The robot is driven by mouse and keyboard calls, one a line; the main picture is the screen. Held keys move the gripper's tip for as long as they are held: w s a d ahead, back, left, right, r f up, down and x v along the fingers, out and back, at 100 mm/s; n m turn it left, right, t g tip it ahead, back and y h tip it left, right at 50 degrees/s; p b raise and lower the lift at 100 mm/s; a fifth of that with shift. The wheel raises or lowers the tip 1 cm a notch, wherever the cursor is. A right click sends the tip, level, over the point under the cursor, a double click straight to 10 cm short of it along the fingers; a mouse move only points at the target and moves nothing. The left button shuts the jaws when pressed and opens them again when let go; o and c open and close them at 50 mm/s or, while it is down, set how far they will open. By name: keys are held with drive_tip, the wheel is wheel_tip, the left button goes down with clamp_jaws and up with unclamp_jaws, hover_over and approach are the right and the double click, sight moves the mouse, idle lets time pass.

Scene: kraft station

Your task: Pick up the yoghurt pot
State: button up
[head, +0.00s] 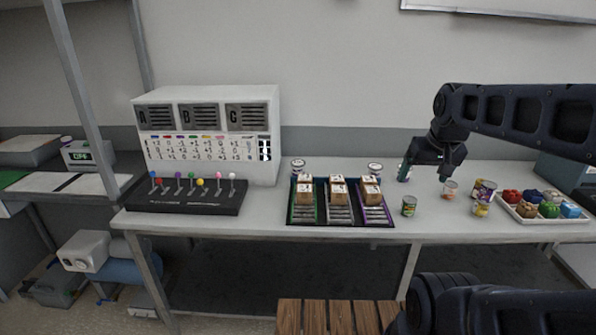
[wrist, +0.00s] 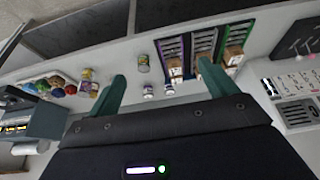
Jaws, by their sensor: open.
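Several small pots and tins stand on the bench, and their labels are too small to read, so I cannot tell for sure which is the yoghurt pot. A small pale pot with an orange-red band (head: 450,188) stands below my gripper (head: 426,172). My gripper is open and empty above the bench.
A green tin (head: 409,206) stands near the front edge. A purple-yellow tin (head: 485,188) and a yellow one (head: 481,209) stand by a white tray (head: 540,217) of coloured produce. Three lanes (head: 338,215) with brown boxes lie left. A lever panel (head: 185,200) stands further left.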

drive_tip(key=w+a+r+m, duration=0.1)
drive_tip(key=w+a+r, duration=0.15)
drive_tip(key=w, duration=1.35)
drive_tip(key=m+t+h, duration=0.1)
drive_tip(key=t, duration=0.1)
hover_over(298, 162)
drive_tip(key=s, duration=0.5)
wheel_tip(298, 162, down, 22)
drive_tip(key=x, duration=0.5)
drive_tip(key=shift+a+f, duration=0.1)
drive_tip(key=shift+a+x, duration=0.1)
drive_tip(key=shift+x, duration=1.3)
drive_tip(key=shift+a+x, duration=0.15)
drive_tip(key=shift+x, duration=1.25)
drive_tip(key=shift+c, duration=0.5)
